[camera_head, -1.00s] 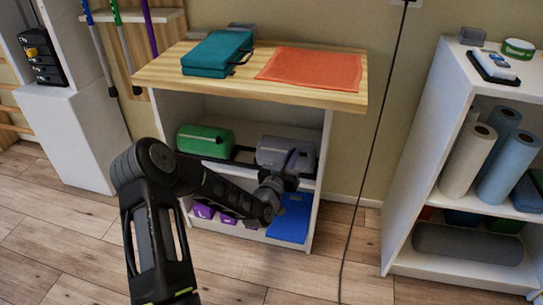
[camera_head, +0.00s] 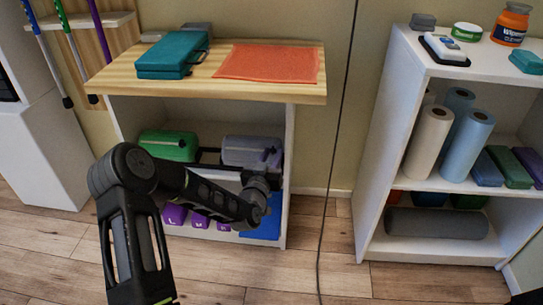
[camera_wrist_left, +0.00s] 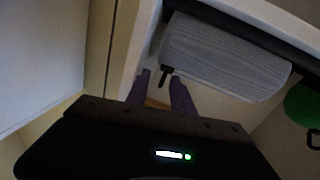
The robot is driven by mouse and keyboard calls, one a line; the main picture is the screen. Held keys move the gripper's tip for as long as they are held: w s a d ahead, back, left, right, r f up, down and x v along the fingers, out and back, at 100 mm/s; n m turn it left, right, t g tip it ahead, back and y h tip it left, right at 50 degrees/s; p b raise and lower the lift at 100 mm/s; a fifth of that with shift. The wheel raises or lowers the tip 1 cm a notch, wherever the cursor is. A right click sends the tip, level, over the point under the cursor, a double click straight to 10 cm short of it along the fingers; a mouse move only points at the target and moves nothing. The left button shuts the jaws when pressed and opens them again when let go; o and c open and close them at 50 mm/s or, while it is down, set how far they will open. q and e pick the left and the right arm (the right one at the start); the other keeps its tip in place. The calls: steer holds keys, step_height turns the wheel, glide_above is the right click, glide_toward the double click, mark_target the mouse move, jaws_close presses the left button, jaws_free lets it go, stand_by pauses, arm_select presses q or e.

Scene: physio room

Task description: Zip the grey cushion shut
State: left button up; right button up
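The grey cushion (camera_head: 245,150) lies on the shelf under the wooden top, right of the green one. In the left wrist view the cushion (camera_wrist_left: 225,58) fills the upper right, with a small dark tab (camera_wrist_left: 166,75) at its near left end. My left gripper (camera_wrist_left: 160,82) is open; its two purplish fingers point at that end, and the tab appears between their tips. I cannot tell if they touch it. In the head view the left gripper (camera_head: 272,164) is at the cushion's lower right, its fingers hard to make out. My right gripper is not in view.
A green cushion (camera_head: 168,146) shares the shelf. Purple items (camera_head: 198,220) and a blue block (camera_head: 262,226) lie on the level below. A teal case (camera_head: 172,56) and an orange cloth (camera_head: 268,62) are on top. A white shelf unit (camera_head: 372,150) stands at the right, with floor between.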

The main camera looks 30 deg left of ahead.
arm_select(q)
steer(key=shift+s+r, duration=0.1)
steer(key=shift+s, duration=0.45)
steer(key=s+d+p, duration=0.1)
steer(key=s, duration=0.5)
steer(key=shift+s+d+p, duration=0.15)
steer(key=shift+s+p, duration=0.2)
stand_by(0.3)
